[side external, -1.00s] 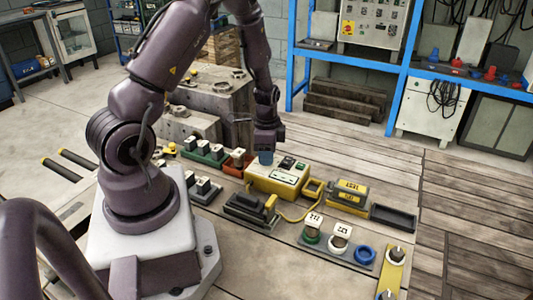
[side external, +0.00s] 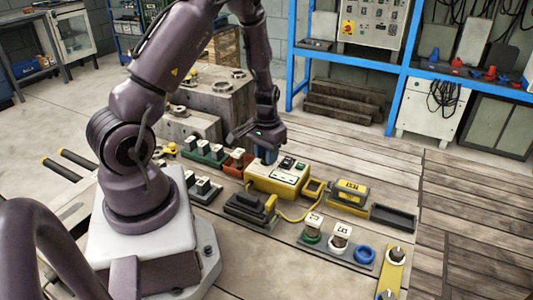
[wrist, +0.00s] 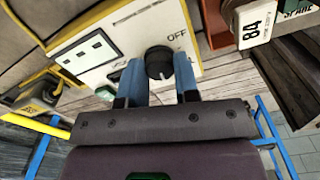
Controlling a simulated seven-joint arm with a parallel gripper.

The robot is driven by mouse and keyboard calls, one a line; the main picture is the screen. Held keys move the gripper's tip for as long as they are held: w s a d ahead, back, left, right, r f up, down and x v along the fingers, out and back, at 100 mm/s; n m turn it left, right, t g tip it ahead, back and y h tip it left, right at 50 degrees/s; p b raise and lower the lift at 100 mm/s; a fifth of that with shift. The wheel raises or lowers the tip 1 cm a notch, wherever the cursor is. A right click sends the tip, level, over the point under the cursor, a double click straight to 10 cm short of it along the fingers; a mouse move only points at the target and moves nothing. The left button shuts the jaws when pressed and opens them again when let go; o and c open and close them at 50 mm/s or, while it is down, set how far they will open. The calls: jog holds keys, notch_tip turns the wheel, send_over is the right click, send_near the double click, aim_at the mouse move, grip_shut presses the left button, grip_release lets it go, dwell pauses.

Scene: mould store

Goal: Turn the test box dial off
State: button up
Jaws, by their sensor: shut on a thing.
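The test box (side external: 272,180) is yellow with a pale top panel and sits on the bench in the middle of the side view. The wrist view shows its panel (wrist: 148,32) close up, with the printed word OFF beside a round black dial (wrist: 157,60). My gripper (side external: 266,156) is over the box's far left end. In the wrist view the blue fingers of my gripper (wrist: 159,72) stand on either side of the dial, shut on it. The dial's pointer is hard to make out. In the side view the dial is hidden by the fingers.
Switch blocks (side external: 205,152) stand left of the box. A black pedal-like unit (side external: 250,208) with a yellow cable lies in front. A yellow meter-like unit (side external: 349,191) and a dark tray (side external: 393,217) are to the right. A grey mould block (side external: 215,92) stands behind.

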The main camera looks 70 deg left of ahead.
jog(key=n, duration=0.4)
jog(key=shift+n, duration=0.3)
jog(key=n, duration=0.5)
jog(key=shift+n, duration=0.3)
jog(key=n, duration=0.5)
jog(key=shift+n, duration=2.8)
jog(key=o, duration=0.9)
jog(key=shift+o, duration=0.2)
notch_tip(320, 180, up, 13)
